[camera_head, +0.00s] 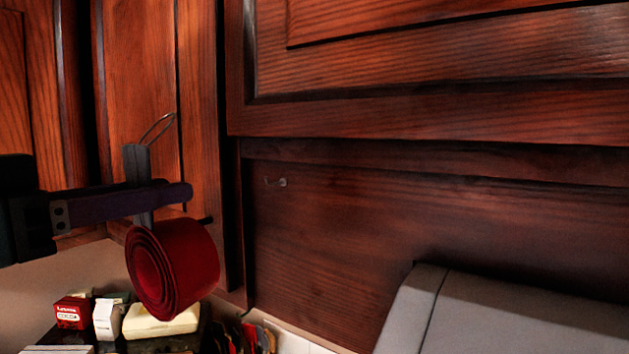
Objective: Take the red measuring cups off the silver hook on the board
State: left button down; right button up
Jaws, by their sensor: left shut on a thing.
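The red measuring cups (187,262), nested in one another, hang at the left of the head view with their open side toward the lower left. Their dark grey handles (137,165) point up, with a thin wire ring (158,128) at the top. My left gripper (178,197) comes in from the left and is shut on the handles. The small silver hook (281,182) on the dark wood board (330,240) is bare. The cups are well to the left of the hook and apart from it. My right gripper is not in view.
Wood cabinets (430,70) stand above and to the left. Below the cups are a red box (73,312), a white carton (106,318) and a cream-coloured item (160,322). A large grey object (510,315) fills the lower right. The space before the board is clear.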

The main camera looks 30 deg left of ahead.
pick_arm(q)
jog(key=shift+r, duration=0.15)
jog(key=shift+r+p, duration=0.3)
jog(key=shift+r, duration=0.55)
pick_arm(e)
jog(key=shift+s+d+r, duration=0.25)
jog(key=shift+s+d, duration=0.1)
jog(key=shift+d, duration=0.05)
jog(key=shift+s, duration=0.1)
